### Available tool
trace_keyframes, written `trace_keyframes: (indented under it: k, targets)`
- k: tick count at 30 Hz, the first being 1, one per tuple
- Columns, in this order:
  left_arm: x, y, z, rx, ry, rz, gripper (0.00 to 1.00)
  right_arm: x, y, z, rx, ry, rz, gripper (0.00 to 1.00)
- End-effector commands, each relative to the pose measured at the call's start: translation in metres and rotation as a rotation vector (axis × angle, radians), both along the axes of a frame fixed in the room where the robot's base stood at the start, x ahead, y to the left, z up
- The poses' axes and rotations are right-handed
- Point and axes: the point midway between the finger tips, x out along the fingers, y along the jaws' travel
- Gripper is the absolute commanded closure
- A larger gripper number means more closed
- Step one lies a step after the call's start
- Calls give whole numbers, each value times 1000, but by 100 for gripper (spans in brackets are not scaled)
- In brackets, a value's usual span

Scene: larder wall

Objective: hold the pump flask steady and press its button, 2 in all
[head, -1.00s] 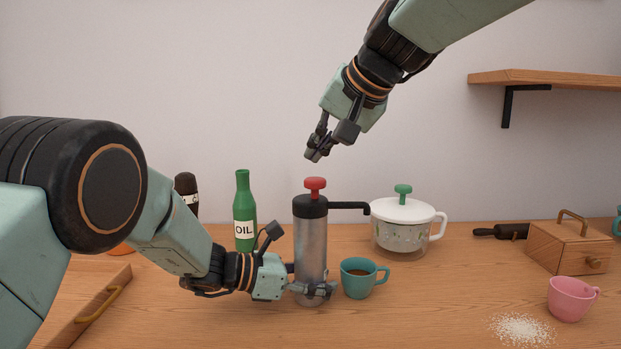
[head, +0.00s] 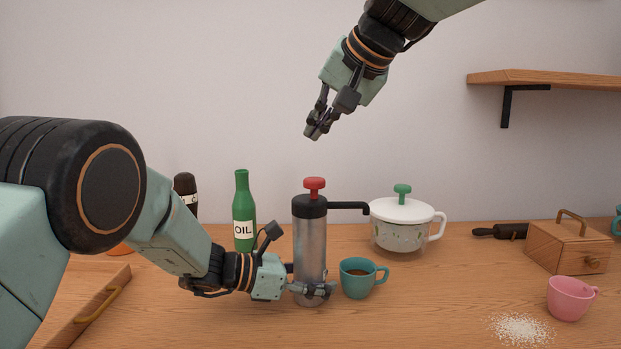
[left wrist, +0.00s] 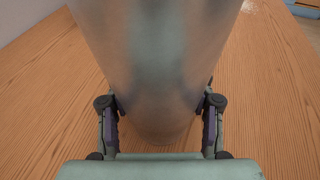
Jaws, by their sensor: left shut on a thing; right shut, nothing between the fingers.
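The pump flask (head: 310,245) stands upright on the wooden counter, with a grey metal body, black top, black spout to the right and a red button (head: 314,184) on top. My left gripper (head: 311,289) is shut on its lower body. In the left wrist view the flask body (left wrist: 158,60) fills the space between the fingers of my left gripper (left wrist: 160,106). My right gripper (head: 312,132) is shut and empty, above the red button with a clear gap. A teal cup (head: 357,284) with brown liquid stands right of the flask, below the spout.
A green oil bottle (head: 243,205) stands behind my left gripper. A white-lidded pot (head: 402,232) stands behind right. A wooden box (head: 560,248), a pink cup (head: 568,300) and spilled white grains (head: 520,329) are at the right. A wooden tray (head: 105,285) is at the left.

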Motion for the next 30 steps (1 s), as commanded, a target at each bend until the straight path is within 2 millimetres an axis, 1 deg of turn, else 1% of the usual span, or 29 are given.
trace_keyframes:
  k: [4, 5, 15, 25, 28, 30]
  targets:
    - [0, 0, 0, 0, 0, 1, 70, 0, 0, 0, 0, 0, 0, 100]
    - [0, 0, 0, 0, 0, 1, 49, 0, 0, 0, 0, 0, 0, 100]
    - [0, 0, 0, 0, 0, 0, 21, 0, 0, 0, 0, 0, 0, 100]
    - [0, 1, 0, 0, 0, 0, 20, 0, 0, 0, 0, 0, 0, 100]
    - [-2, 8, 3, -1, -1, 2, 20, 0, 0, 0, 0, 0, 0, 100]
    - [-4, 17, 6, -2, -1, 3, 20, 0, 0, 0, 0, 0, 0, 100]
